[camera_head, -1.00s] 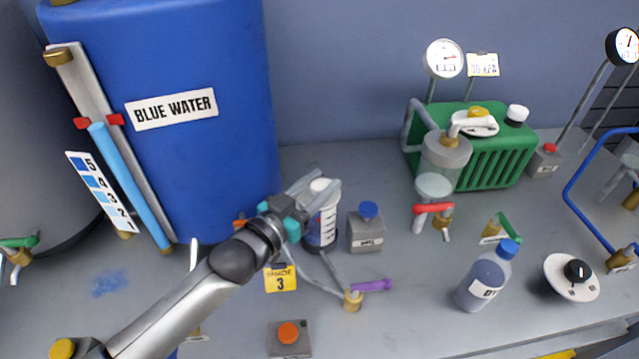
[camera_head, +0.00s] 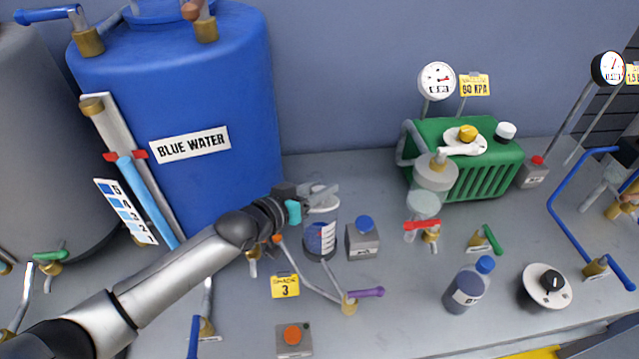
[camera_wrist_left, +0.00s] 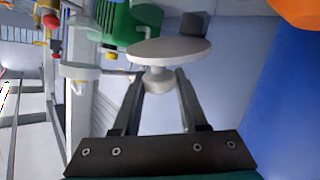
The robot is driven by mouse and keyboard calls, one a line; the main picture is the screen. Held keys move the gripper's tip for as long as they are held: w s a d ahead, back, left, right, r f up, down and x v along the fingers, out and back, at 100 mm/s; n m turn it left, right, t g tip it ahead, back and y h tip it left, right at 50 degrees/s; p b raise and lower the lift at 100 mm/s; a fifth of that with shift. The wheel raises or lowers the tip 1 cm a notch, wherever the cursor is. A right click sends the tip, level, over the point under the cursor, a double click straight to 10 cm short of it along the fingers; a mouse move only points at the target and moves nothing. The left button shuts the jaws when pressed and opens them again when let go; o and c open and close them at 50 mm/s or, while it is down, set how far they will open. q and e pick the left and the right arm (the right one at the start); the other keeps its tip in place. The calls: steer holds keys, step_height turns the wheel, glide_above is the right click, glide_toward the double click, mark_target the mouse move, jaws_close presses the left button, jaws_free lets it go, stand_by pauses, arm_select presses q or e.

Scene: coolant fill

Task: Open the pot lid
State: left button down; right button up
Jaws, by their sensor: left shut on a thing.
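The pot (camera_head: 320,240) is a clear cylinder with a printed scale label and a dark base, standing on the bench right of the blue tank. My left gripper (camera_head: 318,194) is over its top, reaching in from the left. In the left wrist view the pale round lid (camera_wrist_left: 168,50) has a knob (camera_wrist_left: 158,80) on one face, and the left gripper (camera_wrist_left: 158,84) is shut on that knob. In the head view the fingers partly cover the lid, so I cannot tell whether it touches the pot's rim. My right gripper is not in view.
The blue water tank (camera_head: 190,100) stands close behind and left of the pot. A grey container with a blue cap (camera_head: 363,240) stands just right of it. A purple-handled valve (camera_head: 365,293) and an orange button box (camera_head: 293,338) are in front. A green machine (camera_head: 465,165) stands back right.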

arm_select(q)
steer(key=shift+w+a+r+n+g+p, duration=0.1)
steer(key=shift+w+r+n+g+p, duration=0.25)
steer(key=shift+w+n+g, duration=0.25)
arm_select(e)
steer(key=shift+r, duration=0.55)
arm_select(q)
steer(key=shift+s+f, duration=0.1)
